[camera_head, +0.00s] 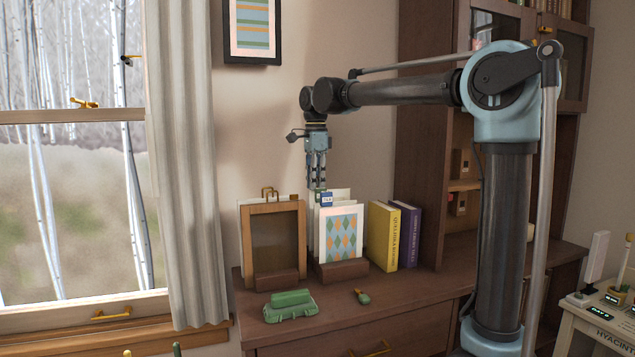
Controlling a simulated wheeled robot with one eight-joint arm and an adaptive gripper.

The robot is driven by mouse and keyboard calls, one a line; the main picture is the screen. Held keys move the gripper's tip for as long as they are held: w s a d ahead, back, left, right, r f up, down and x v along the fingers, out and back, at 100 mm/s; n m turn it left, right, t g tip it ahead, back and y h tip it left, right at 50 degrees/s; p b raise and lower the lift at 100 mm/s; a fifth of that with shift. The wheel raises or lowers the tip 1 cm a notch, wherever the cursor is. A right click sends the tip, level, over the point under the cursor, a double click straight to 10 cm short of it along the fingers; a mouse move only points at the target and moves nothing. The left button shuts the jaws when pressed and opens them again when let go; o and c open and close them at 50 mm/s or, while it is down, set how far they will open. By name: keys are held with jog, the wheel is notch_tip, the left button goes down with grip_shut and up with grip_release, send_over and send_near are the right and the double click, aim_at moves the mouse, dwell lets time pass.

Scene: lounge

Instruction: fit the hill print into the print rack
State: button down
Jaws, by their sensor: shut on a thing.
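My gripper (317,183) points down over the print rack (342,271), a low dark wooden holder on the cabinet top. It is shut on the top edge of a pale card with a green tab, which I take to be the hill print (319,191); its face is mostly hidden. A white print with orange, green and blue diamonds (340,236) stands upright in front, with a blue lettered tab (327,199) at its top left. Other pale card edges show behind it. I cannot tell whether the held print is seated in the rack.
A wooden frame (245,243) stands close on the left. Yellow (383,236) and purple (408,235) books stand on the right. A green object (290,305) and a small green-and-brown item (361,296) lie in front. The bookcase (426,130) rises behind.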

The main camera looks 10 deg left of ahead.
jog(key=shift+f, duration=1.35)
dwell(0.3)
jog(key=c, duration=1.5)
grip_release()
jog(key=shift+c, duration=0.2)
jog(key=shift+r, duration=2.95)
jog(key=shift+s, duration=0.1)
